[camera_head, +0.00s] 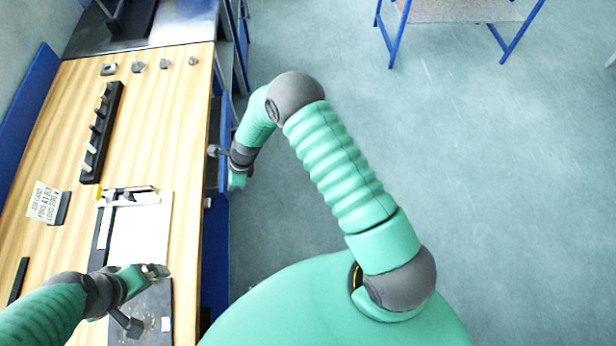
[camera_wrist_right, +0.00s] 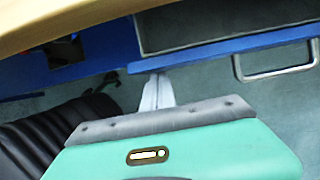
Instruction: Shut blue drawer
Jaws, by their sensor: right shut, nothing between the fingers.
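The blue drawer (camera_wrist_right: 225,47) shows in the right wrist view as a blue front edge with a grey interior behind it, so it stands partly open. A metal handle (camera_wrist_right: 275,73) sticks out from its front. In the head view the blue drawer (camera_head: 224,172) is a narrow strip beside the bench edge, partly hidden by my arm. My right gripper (camera_head: 238,183) is shut and empty at the drawer front.
The wooden bench top (camera_head: 180,110) overhangs the drawers. It carries a black rack (camera_head: 100,135), a white board (camera_head: 142,235), a sign (camera_head: 45,203) and small metal parts (camera_head: 138,66). The floor (camera_head: 480,200) at right is clear up to a blue-legged table (camera_head: 460,10).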

